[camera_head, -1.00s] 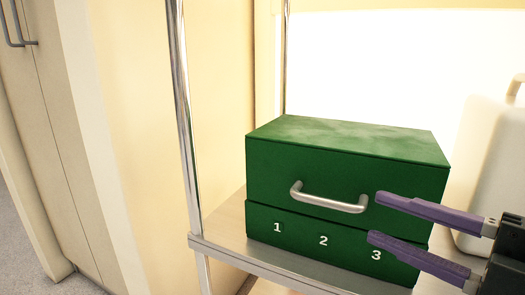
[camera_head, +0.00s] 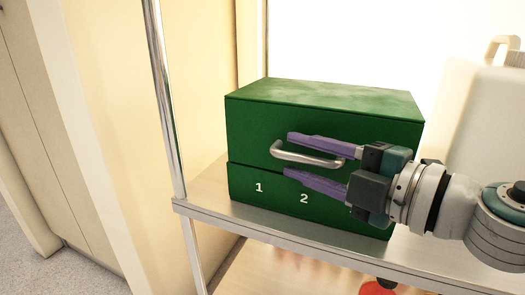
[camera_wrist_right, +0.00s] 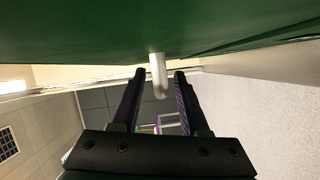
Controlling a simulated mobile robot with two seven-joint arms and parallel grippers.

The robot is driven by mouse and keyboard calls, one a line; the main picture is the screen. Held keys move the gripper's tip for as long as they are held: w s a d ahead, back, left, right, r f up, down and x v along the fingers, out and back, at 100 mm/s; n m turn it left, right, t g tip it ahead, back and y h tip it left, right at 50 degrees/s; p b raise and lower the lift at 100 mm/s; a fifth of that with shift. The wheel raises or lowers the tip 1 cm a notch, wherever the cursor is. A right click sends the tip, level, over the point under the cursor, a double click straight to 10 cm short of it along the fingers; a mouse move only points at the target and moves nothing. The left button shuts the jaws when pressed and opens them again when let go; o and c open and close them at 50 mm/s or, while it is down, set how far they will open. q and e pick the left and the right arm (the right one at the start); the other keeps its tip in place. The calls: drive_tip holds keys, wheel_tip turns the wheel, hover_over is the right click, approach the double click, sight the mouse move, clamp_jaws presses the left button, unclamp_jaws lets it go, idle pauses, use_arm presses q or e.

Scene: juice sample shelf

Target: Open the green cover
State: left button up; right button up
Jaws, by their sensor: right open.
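The green cover (camera_head: 250,122) is the upper part of a green box and sits shut on the green base (camera_head: 233,183), which bears white numbers 1 and 2. A silver bar handle (camera_head: 308,158) is on its front. My right gripper (camera_head: 288,154) is open, with purple fingers reaching in from the right, one above and one below the handle bar. In the right wrist view the handle (camera_wrist_right: 158,75) shows between the spread fingertips (camera_wrist_right: 160,74), with no clear contact. The green cover (camera_wrist_right: 90,30) fills the top of that view. My left gripper is not in view.
The box stands on a shelf with a metal front edge (camera_head: 225,220). A chrome post (camera_head: 165,100) rises at the left front. A white jug (camera_head: 475,125) stands to the right. A partly hidden red object (camera_head: 376,288) is below the shelf edge.

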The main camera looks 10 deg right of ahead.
drive_tip(key=shift+c, duration=0.3)
clamp_jaws()
idle(1.0)
